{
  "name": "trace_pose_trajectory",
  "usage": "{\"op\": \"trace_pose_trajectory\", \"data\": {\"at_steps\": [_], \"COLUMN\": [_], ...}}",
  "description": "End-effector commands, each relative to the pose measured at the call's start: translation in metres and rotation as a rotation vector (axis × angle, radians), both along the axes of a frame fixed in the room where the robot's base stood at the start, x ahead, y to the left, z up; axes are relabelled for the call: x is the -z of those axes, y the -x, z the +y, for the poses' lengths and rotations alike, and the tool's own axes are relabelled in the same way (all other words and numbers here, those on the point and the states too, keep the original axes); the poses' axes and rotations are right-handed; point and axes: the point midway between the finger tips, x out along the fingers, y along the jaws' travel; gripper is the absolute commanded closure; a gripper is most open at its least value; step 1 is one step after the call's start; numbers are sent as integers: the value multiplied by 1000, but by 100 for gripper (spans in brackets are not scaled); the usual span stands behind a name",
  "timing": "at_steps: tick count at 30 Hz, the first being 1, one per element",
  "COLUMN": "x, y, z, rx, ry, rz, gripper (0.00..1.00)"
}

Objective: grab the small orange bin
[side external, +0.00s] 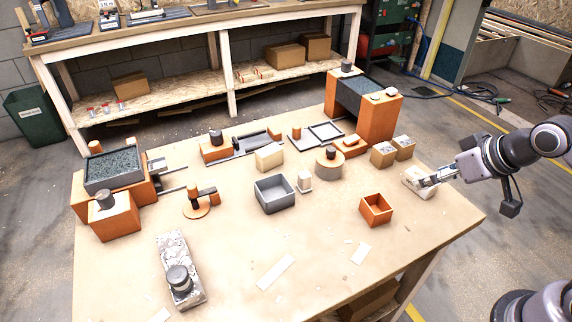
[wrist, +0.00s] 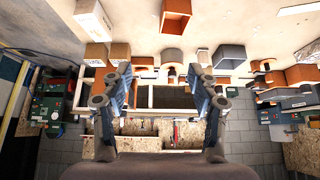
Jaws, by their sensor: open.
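The small orange bin (side external: 376,210) is an open square box on the right front part of the table. In the wrist view the orange bin (wrist: 176,14) shows at the top edge, slightly right of centre, beyond my fingertips. My gripper (side external: 428,181) is at the table's right side, to the right of the bin and apart from it. In the wrist view my gripper (wrist: 160,72) has its two fingers spread wide, with nothing held between them.
A whitish block (side external: 416,186) lies by my fingers in the side view; contact is unclear. Two cardboard-coloured boxes (side external: 383,154) stand behind it. A grey bin (side external: 274,196) sits left of the orange bin. Bare tabletop surrounds the orange bin.

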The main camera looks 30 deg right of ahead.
Motion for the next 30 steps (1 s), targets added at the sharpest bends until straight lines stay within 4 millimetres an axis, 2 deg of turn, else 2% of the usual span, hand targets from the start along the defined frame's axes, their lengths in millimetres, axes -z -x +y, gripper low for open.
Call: {"op": "trace_pose_trajectory", "data": {"at_steps": [3,6,7,20,30], "x": [0,0,0,-1,6], "y": [0,0,0,-5,-42], "z": [0,0,0,2,20], "rx": [0,0,0,3,37], "ry": [0,0,0,-7,-43], "rz": [0,0,0,31,253], "gripper": [40,69,70,70,70]}}
